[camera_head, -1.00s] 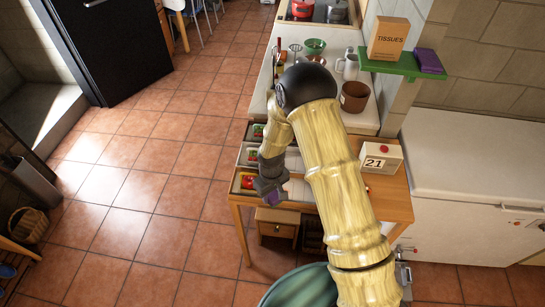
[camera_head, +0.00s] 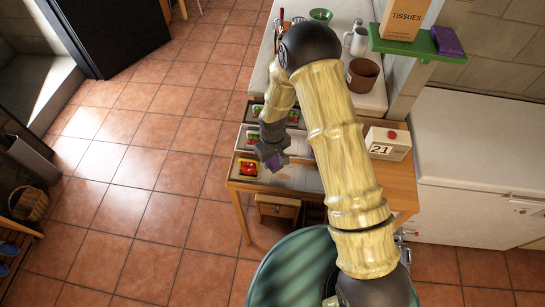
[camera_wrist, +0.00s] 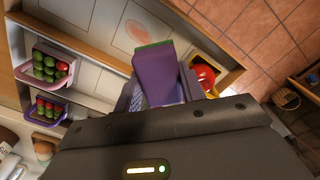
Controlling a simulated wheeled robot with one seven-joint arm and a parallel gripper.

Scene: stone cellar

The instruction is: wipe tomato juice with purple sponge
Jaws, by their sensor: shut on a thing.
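My gripper (camera_head: 272,158) is shut on the purple sponge (camera_head: 275,164), near the left edge of the wooden table. The wrist view shows the sponge (camera_wrist: 153,72) as a purple block with a thin green layer at its far end, sticking out between the fingers. A faint pinkish oval patch (camera_wrist: 136,32) lies on the pale surface beyond the sponge; it looks like the juice stain. In the head view my arm and gripper cover much of that surface. I cannot tell whether the sponge touches it.
More vegetable trays (camera_wrist: 52,67) sit along the table. A calendar box (camera_head: 387,144) stands at the right. A green shelf (camera_head: 418,46) holds a tissue box (camera_head: 405,18) and a purple item.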

